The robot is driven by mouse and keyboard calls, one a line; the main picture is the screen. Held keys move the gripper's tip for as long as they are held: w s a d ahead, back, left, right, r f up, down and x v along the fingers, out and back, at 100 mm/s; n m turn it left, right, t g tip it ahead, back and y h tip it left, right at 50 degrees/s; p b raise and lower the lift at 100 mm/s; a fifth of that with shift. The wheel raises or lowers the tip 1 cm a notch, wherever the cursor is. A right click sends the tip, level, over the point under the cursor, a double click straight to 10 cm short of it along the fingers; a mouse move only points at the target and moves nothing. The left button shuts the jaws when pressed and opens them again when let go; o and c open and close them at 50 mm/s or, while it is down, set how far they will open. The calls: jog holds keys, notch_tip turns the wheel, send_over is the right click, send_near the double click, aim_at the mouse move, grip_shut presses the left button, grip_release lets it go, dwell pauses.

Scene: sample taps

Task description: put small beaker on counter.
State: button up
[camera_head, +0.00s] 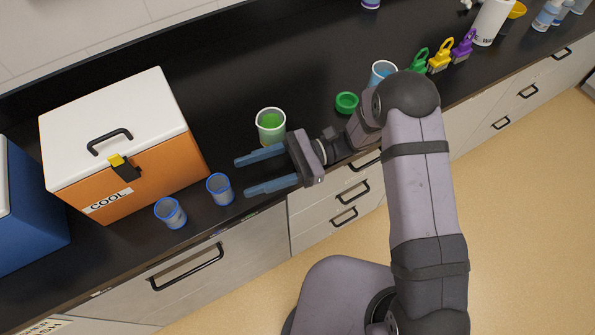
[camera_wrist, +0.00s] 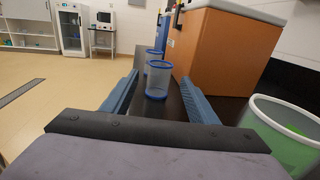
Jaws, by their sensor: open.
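Two small clear beakers with blue rims stand upright on the black counter (camera_head: 335,62) in front of the orange cooler. The nearer small beaker (camera_head: 220,189) is just beyond my fingertips, and the farther small beaker (camera_head: 171,213) is to its left. In the wrist view the nearer beaker (camera_wrist: 158,81) appears between my fingers, with the other beaker (camera_wrist: 152,56) behind it. My gripper (camera_head: 240,176) is open and empty, its blue fingers pointing left along the counter's front edge. I cannot tell which beaker the task means.
The orange cooler (camera_head: 150,165) with a white lid is behind the small beakers. A green bowl (camera_head: 346,103) and another blue-rimmed beaker (camera_head: 382,72) are farther right.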

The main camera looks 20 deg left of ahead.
jog(key=shift+d, duration=0.1)
jog(key=shift+s+d+r+h, duration=0.1)
jog(key=shift+d+h, duration=0.15)
jog(key=shift+h, duration=0.15)
jog(key=d+n+t+h, duration=0.5)
jog(key=d+h, duration=0.2)
jog(key=d, duration=1)
jog(key=d+n+t+h, duration=0.5)
jog(key=d+h, duration=0.1)
jog(key=d, duration=1)
jog(key=shift+s+d+f+n+t+h, duration=0.25)
jog(key=shift+s+d+n+t+h, duration=0.1)
jog(key=shift+s+n+h, duration=0.1)
